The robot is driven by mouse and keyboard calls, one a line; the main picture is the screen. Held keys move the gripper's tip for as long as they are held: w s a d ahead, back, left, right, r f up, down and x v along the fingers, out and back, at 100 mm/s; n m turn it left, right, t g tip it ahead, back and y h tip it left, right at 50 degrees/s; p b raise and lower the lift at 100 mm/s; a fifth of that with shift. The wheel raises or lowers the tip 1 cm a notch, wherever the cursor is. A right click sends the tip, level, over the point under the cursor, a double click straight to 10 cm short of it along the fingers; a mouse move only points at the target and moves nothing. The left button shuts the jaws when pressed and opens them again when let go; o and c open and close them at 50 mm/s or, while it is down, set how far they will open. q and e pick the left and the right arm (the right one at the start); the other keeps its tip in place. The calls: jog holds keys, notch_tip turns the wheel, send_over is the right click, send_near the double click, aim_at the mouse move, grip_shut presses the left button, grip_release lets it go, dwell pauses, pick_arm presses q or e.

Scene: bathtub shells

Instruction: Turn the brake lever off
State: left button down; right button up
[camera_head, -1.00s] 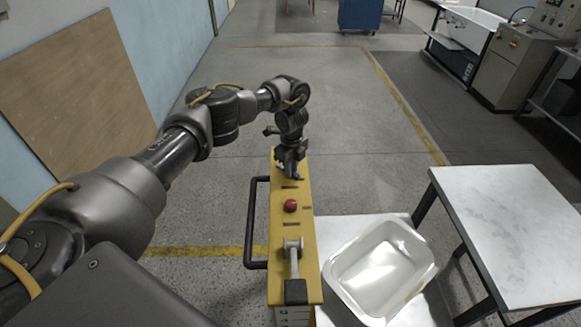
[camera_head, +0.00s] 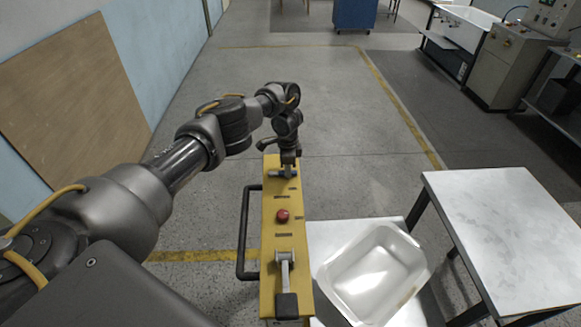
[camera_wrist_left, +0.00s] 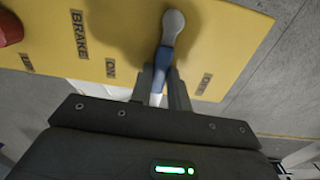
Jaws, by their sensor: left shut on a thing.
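The brake lever (camera_wrist_left: 163,60) shows in the left wrist view, with a rounded grey end and a blue section, over the yellow panel (camera_wrist_left: 225,45). My left gripper (camera_wrist_left: 161,88) is shut on it, one finger on each side of the blue section. In the head view, my left gripper (camera_head: 287,165) points down at the far end of the yellow control box (camera_head: 270,206). It hides part of the lever there. The panel lettering "BRAKE" (camera_wrist_left: 80,35) and "ON" (camera_wrist_left: 110,68) lies left of the lever in the wrist view. My right gripper is not in view.
A red button (camera_head: 283,216) and a second lever (camera_head: 286,280) with a black grip are nearer on the box. A black handle bar (camera_head: 246,232) runs along its left side. A white tub shell (camera_head: 375,275) and a white-topped table (camera_head: 500,235) stand right.

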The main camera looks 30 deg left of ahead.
pick_arm(q)
jog(key=shift+w+a, duration=0.15)
dwell(0.4)
jog(key=c, duration=1.3)
grip_release()
jog(key=shift+r, duration=0.1)
jog(key=shift+r, duration=0.3)
notch_tip(320, 180, up, 10)
jog(key=p, duration=0.4)
jog(key=shift+p, duration=0.3)
